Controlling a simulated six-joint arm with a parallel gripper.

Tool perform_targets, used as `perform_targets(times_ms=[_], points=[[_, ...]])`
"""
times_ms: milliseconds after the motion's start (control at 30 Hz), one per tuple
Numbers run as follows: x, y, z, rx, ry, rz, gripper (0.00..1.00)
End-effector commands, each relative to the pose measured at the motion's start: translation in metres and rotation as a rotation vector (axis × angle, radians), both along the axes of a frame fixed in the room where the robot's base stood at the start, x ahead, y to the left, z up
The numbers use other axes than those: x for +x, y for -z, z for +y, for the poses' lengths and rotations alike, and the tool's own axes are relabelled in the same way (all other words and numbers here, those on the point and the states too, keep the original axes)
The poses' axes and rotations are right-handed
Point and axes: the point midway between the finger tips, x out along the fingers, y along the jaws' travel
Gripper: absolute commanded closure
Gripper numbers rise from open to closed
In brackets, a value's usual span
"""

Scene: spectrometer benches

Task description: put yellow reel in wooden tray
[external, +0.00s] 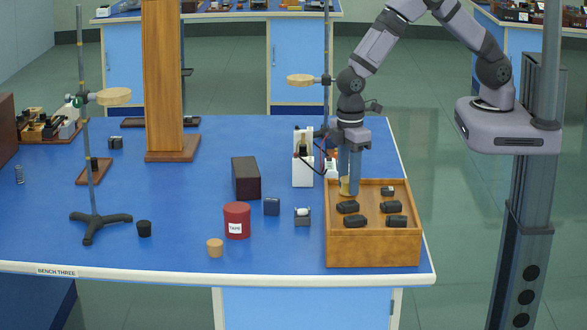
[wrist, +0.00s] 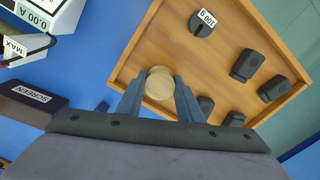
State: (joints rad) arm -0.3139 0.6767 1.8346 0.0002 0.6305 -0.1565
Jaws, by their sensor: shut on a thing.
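The wooden tray (external: 374,250) stands at the right front of the blue bench, and its inside also fills much of the wrist view (wrist: 196,62). My gripper (external: 349,184) points down at the tray's back left part. Its fingers are shut on a pale yellow round thing, the yellow reel (external: 344,186). In the wrist view the reel (wrist: 159,82) sits between both fingertips, over the tray floor near its left wall. I cannot tell whether the reel touches the floor. The fingers hide part of it in the external view.
Several black pieces (external: 355,221) lie in the tray. A white meter (external: 302,170) and a dark block (external: 245,178) stand left of it. A red tape tin (external: 237,220), a cork (external: 215,247) and a clamp stand (external: 92,190) are farther left.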

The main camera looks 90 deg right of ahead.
Motion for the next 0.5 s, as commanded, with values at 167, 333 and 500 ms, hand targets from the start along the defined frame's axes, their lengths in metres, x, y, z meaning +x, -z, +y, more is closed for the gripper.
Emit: perform_targets(times_ms=[167,333,500], points=[[0.0005,0.0014,0.0001,0.001,0.0,-0.002,0.88],[0.0004,0.0029,0.0002,0.0,0.0,-0.001,0.88],[0.0003,0.0044,0.0,0.0,0.0,-0.001,0.48]])
